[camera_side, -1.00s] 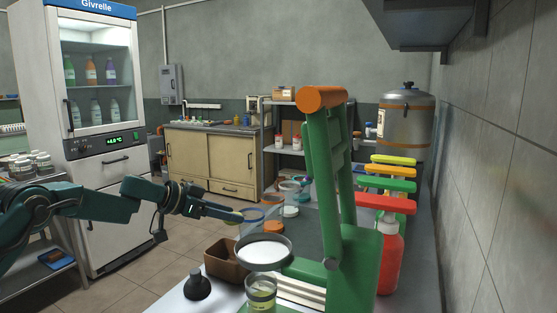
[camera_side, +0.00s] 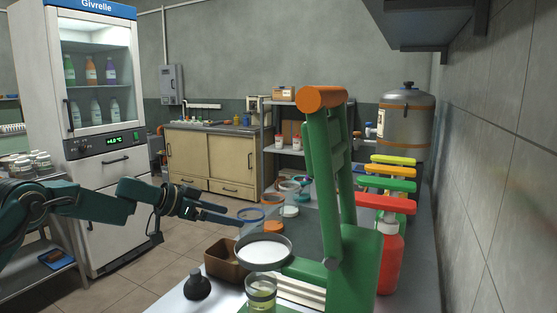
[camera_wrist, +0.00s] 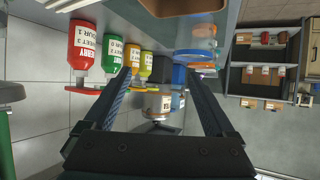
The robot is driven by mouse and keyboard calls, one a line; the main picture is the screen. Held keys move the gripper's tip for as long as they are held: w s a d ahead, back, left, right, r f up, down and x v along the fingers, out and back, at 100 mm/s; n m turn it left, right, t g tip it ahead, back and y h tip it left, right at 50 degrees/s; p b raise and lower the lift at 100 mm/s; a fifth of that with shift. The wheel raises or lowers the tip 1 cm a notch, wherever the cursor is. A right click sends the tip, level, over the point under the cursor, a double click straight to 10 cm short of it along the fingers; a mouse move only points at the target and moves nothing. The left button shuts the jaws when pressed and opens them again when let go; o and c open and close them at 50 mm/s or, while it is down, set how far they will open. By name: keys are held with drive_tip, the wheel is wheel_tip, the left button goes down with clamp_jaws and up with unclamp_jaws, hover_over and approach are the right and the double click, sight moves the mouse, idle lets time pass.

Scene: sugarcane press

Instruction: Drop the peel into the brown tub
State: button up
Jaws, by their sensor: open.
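The brown tub (camera_side: 224,264) stands on the near left part of the metal bench, left of the green press. Its edge also shows at the top of the wrist view (camera_wrist: 183,7). My gripper (camera_side: 238,214) is above the tub, apart from it, with the fingers spread. In the wrist view my gripper (camera_wrist: 158,75) is open and nothing shows between its fingers. I see no peel in either view now; the inside of the tub is mostly hidden by its walls.
The green press (camera_side: 335,190) stands right of the tub, with a round sieve (camera_side: 264,251) and a glass (camera_side: 261,291) in front. A dark knobbed object (camera_side: 197,287) is near the bench's left edge. Several coloured bottles, including a red one (camera_side: 391,262), line the right.

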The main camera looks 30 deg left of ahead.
drive_tip(key=s+d+r+m, duration=0.1)
drive_tip(key=s+d+r, duration=0.1)
drive_tip(key=s+r, duration=0.15)
drive_tip(key=s+d+r+m+h, duration=0.1)
drive_tip(key=s+r, duration=0.1)
drive_tip(key=r, duration=0.3)
drive_tip(key=s+d+r+m, duration=0.1)
drive_tip(key=s+d+r, duration=0.1)
drive_tip(key=r, duration=0.2)
drive_tip(key=s+d+r+m+g, duration=0.1)
drive_tip(key=s+d, duration=0.2)
drive_tip(key=s, duration=0.3)
drive_tip(key=s+d+r+g, duration=0.1)
drive_tip(key=s+d+r, duration=0.15)
drive_tip(key=s, duration=0.35)
drive_tip(key=s+a+f+n+g+y, duration=0.1)
drive_tip(key=s+a+f+n+y, duration=0.1)
drive_tip(key=s+f, duration=0.5)
drive_tip(key=s+a+f+n+g+y, duration=0.2)
drive_tip(key=s+f+n, duration=0.5)
drive_tip(key=s, duration=0.5)
drive_tip(key=a+y, duration=0.1)
drive_tip(key=y, duration=0.1)
drive_tip(key=shift+a+n+y, duration=0.3)
drive_tip(key=shift+y, duration=0.1)
